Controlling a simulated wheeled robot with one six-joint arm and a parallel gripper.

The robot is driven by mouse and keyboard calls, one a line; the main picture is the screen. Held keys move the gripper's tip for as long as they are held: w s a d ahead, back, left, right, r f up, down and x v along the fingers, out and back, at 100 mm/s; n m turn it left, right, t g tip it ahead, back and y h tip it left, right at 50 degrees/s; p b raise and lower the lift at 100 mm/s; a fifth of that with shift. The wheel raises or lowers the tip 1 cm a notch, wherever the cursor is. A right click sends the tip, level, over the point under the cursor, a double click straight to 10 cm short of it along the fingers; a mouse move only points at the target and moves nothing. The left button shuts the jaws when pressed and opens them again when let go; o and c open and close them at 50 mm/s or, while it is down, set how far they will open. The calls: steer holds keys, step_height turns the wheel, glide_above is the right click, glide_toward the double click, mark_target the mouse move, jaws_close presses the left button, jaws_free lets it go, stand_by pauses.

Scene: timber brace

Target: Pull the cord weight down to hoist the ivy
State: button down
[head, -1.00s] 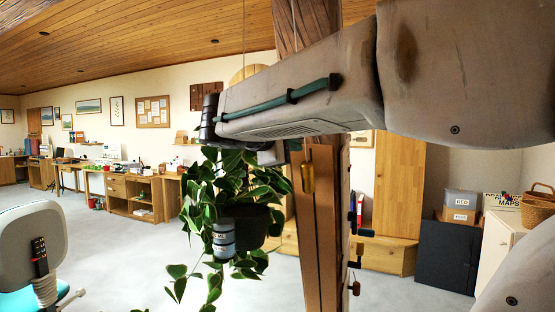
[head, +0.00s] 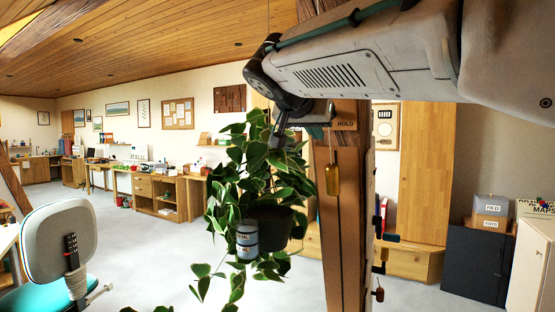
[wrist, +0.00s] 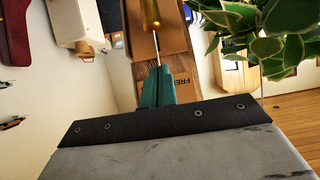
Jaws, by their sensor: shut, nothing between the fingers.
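The brass cord weight (head: 332,180) hangs on a thin cord in front of the timber post (head: 346,220). The ivy (head: 255,170) hangs in a dark pot (head: 270,228) left of the post. Its leaves also show at the right in the wrist view (wrist: 245,20).
A grey and blue can (head: 247,240) is in front of the pot. A chair (head: 60,245) stands at the left. A dark cabinet (head: 475,265) with boxes stands at the right. Several small items stick out from the post's right side. The floor at centre left is clear.

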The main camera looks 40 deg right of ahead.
mark_target(328, 165)
steer(key=d+f, duration=0.2)
steer(key=w+d+f, duration=0.1)
steer(key=d+f, duration=0.1)
steer(key=w+d+f, duration=0.1)
steer(key=d+f, duration=0.1)
steer(key=shift+d, duration=0.1)
steer(key=shift+d+f, duration=0.1)
steer(key=shift+f, duration=0.35)
steer(key=shift+f, duration=0.1)
